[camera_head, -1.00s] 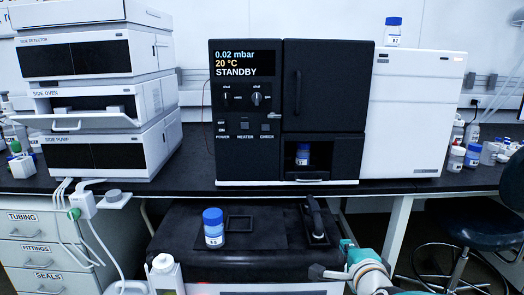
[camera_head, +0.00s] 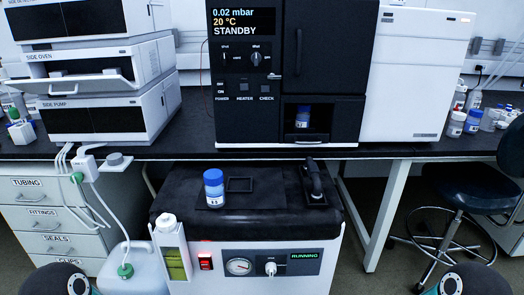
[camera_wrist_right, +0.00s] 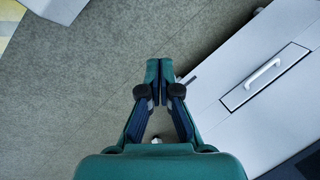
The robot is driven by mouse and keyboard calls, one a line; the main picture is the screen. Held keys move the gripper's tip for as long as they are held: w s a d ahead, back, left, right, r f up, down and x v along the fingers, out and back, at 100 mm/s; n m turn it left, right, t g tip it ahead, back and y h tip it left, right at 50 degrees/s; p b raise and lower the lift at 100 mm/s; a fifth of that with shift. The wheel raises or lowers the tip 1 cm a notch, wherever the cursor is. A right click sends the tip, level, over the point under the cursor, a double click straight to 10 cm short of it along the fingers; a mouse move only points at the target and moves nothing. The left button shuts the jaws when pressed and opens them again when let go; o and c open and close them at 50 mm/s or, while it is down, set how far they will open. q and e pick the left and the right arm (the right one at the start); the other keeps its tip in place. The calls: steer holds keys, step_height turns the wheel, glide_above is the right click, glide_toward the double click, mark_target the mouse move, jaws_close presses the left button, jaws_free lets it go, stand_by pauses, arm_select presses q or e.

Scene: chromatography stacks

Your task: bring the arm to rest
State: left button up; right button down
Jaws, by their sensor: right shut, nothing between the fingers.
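My right gripper (camera_wrist_right: 159,70) is shut and empty in the right wrist view, its fingertips together over the grey floor (camera_wrist_right: 90,90). In the head view neither gripper shows; only dark rounded parts of my arms show at the bottom left and bottom right corners.
A white cabinet with a handle (camera_wrist_right: 263,73) is to the right of the right gripper. A blue-capped bottle (camera_head: 213,189) stands on the black-topped pump unit (camera_head: 270,218), whose display reads RUNNING. A stool (camera_head: 462,191) stands at the right.

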steer(key=s+a+n+g+y, duration=0.1)
steer(key=s+a+n, duration=0.1)
steer(key=s+n, duration=0.3)
step_height(320, 180, up, 28)
steer(key=p, duration=2.7)
steer(key=shift+w+a+f+p, duration=0.15)
steer(key=shift+w+a+p, duration=0.05)
steer(key=shift+w+p, duration=0.1)
